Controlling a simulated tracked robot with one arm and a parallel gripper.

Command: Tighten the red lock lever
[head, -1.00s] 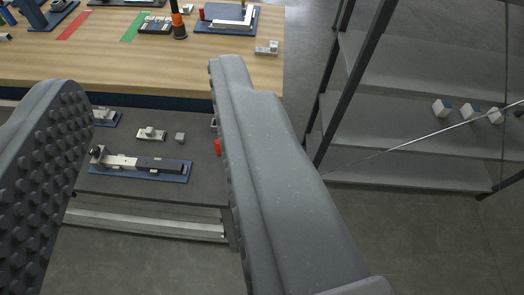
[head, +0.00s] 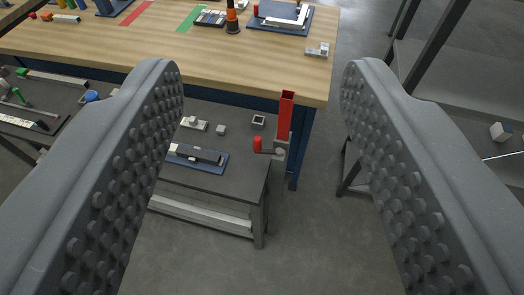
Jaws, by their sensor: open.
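The red lock lever (head: 258,145) shows in the head view as a small red handle on a grey pivot (head: 279,152). It sits at the right edge of the low dark table, beside an upright red post (head: 285,117). My gripper (head: 262,82) is open and empty, with its two studded grey fingers spread wide. The lever and post show in the gap between the fingers, farther away and apart from both. The left finger hides part of the low table.
A wooden workbench (head: 200,48) with tools stands behind. The low dark table (head: 240,179) carries a blue-based fixture (head: 200,157) and small blocks. A dark metal shelf (head: 450,100) stands at the right. Grey floor is free in front.

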